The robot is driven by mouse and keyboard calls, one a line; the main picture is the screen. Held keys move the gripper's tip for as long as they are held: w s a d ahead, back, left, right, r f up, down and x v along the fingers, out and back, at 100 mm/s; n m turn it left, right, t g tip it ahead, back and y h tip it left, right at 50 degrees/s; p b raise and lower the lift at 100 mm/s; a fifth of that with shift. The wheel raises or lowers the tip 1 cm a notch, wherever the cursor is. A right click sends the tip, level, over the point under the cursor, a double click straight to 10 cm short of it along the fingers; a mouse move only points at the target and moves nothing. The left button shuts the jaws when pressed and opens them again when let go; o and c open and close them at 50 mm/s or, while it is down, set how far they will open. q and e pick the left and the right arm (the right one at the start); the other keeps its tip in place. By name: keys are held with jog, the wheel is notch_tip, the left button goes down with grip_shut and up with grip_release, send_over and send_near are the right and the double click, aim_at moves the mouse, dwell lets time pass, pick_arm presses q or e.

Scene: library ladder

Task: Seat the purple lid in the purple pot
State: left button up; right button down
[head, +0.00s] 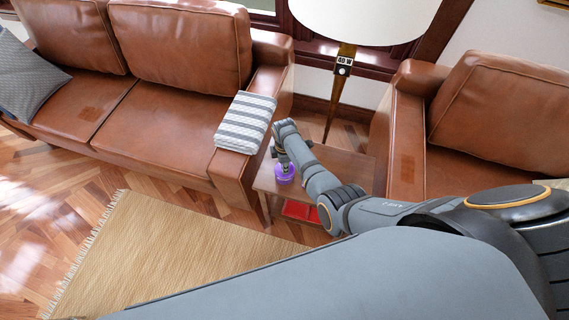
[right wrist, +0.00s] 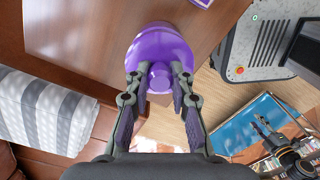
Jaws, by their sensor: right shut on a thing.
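The purple lid (right wrist: 160,48) fills the middle of the right wrist view, with its round knob (right wrist: 160,75) between two dark fingers. My right gripper (right wrist: 160,82) is shut on that knob. In the head view my right gripper (head: 284,162) reaches down over the small wooden side table, with purple (head: 285,175) right below it. A second purple piece (right wrist: 202,3) is cut off at the top edge of the wrist view; I cannot tell whether it is the pot. A dark jointed part (right wrist: 268,130) at lower right of that view looks like my left gripper, too small to read.
The side table (head: 340,163) stands between the brown sofa (head: 150,110) and the armchair (head: 480,120). A striped cloth (head: 245,122) lies on the sofa arm. A red thing (head: 298,210) is on the lower shelf. A lamp (head: 345,75) stands behind; a rug (head: 170,250) lies in front.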

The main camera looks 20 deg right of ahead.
dwell(0.4)
jog(key=shift+p, duration=0.3)
jog(key=shift+f+b, duration=0.9)
jog(key=shift+f, duration=0.2)
jog(key=c, duration=1.1)
grip_release()
